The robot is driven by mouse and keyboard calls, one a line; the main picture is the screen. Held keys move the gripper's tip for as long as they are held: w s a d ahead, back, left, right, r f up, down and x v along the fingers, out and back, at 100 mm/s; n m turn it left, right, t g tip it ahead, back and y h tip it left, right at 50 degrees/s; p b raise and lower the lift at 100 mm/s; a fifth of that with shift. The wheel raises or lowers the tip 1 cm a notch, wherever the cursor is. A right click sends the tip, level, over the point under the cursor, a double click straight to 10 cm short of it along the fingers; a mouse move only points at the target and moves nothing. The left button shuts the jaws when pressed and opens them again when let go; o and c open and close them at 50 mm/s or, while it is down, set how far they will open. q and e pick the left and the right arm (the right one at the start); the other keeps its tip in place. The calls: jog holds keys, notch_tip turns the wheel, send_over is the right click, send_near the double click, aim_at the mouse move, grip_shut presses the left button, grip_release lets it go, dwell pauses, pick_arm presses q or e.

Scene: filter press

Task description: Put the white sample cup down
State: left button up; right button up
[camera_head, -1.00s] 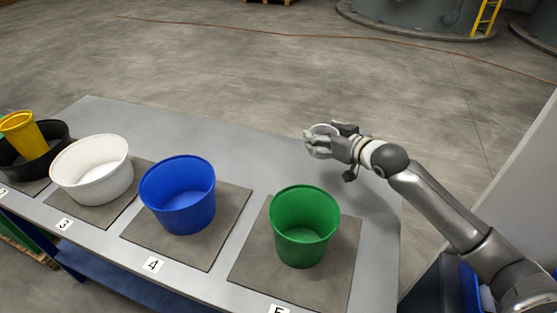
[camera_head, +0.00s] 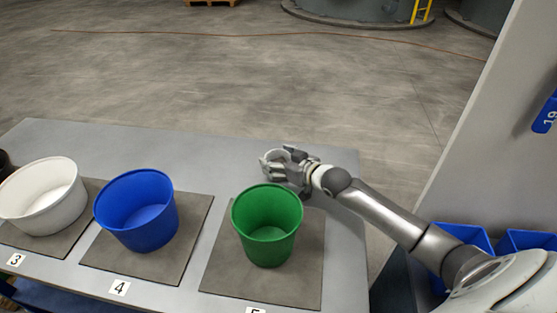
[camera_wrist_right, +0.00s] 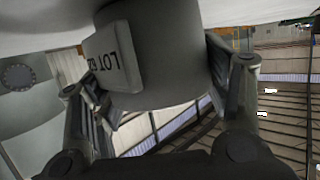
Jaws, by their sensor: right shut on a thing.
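My right gripper (camera_head: 283,166) is shut on the white sample cup (camera_head: 272,155), over the back right part of the table, behind the green bucket. In the head view the fingers hide most of the cup. In the right wrist view the cup (camera_wrist_right: 150,60) sits between the two fingers and looks grey in shadow, with a label tag reading "LOT" on its side. The head view does not show clearly how high the cup is above the tabletop. My left gripper is not in view.
The grey table (camera_head: 225,145) holds a green bucket (camera_head: 267,250), a blue bucket (camera_head: 150,235) and a white bucket (camera_head: 50,215) on numbered dark mats. The table's back strip is clear. A pale panel (camera_head: 475,130) and blue bins (camera_head: 465,237) stand at the right.

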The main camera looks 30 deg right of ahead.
jog(key=o, duration=1)
jog(key=shift+f, duration=0.1)
jog(key=shift+s, duration=0.1)
jog(key=v, duration=1.2)
